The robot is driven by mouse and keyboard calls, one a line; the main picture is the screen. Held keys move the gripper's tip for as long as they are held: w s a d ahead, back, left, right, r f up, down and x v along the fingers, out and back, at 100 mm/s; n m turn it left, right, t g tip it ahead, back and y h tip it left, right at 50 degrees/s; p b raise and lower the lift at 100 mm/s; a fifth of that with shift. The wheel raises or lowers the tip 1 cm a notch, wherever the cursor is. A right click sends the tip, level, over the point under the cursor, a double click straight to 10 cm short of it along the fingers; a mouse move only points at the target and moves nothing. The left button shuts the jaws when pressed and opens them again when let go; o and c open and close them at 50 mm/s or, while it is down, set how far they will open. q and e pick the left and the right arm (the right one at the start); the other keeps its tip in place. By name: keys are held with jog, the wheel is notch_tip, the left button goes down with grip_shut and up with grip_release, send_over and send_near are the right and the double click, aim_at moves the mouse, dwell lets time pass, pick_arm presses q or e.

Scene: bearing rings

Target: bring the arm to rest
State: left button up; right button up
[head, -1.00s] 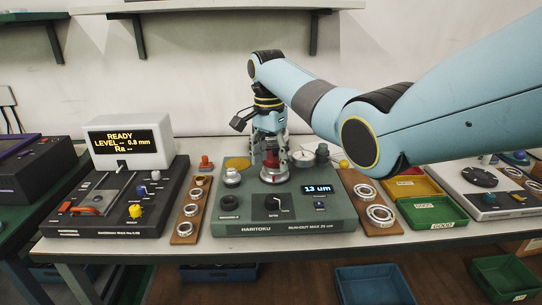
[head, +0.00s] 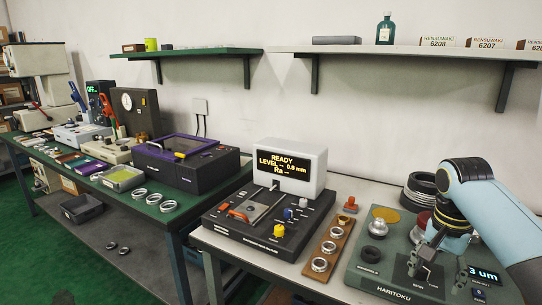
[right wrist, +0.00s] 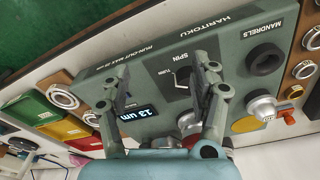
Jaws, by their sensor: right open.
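My right gripper (head: 433,268) is open and empty above the front of the grey-green HARITOKU run-out tester (head: 376,281), at the right of the head view. In the right wrist view, its spread fingers (right wrist: 158,80) reach over the tester's face (right wrist: 150,62), around the level of the SPIN knob (right wrist: 183,76). I cannot tell whether a finger touches the knob. The display (right wrist: 133,113) reads 13 um; my gripper partly covers it in the head view. My left gripper is not in view.
A wooden board with rings (head: 328,246) lies left of the tester, beside the black roughness unit (head: 270,238) with its READY display (head: 290,166). Green and yellow trays (right wrist: 30,108) show in the right wrist view. A green-topped bench (head: 135,205) stands farther left.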

jog(key=s+a+f+n+t, duration=0.1)
jog(key=s+a+n, duration=0.15)
jog(key=s, duration=0.45)
jog(key=s+a+f+n, duration=0.1)
jog(key=s+f+n, duration=0.1)
jog(key=s+n, duration=0.35)
jog(key=s+a+r+n+t, duration=0.15)
jog(key=s+r, duration=0.25)
jog(key=s, duration=0.4)
jog(key=s+a+r+n+t, duration=0.1)
jog(key=s+a+r+n, duration=0.15)
jog(key=s, duration=0.55)
jog(key=s+d+f+g+b, duration=0.1)
jog(key=d+f+b, duration=0.15)
jog(key=f, duration=1.25)
jog(key=d+f+g+b, duration=0.1)
jog(key=f+b, duration=0.2)
jog(key=f, duration=1.2)
jog(key=s+f+m+g+b, duration=0.1)
jog(key=s+f+b, duration=0.3)
jog(key=s+f, duration=1.5)
notch_tip(320, 180, down, 3)
jog(key=shift+s+d+r, duration=0.1)
jog(key=shift+s+d, duration=0.05)
jog(key=shift+d, duration=0.2)
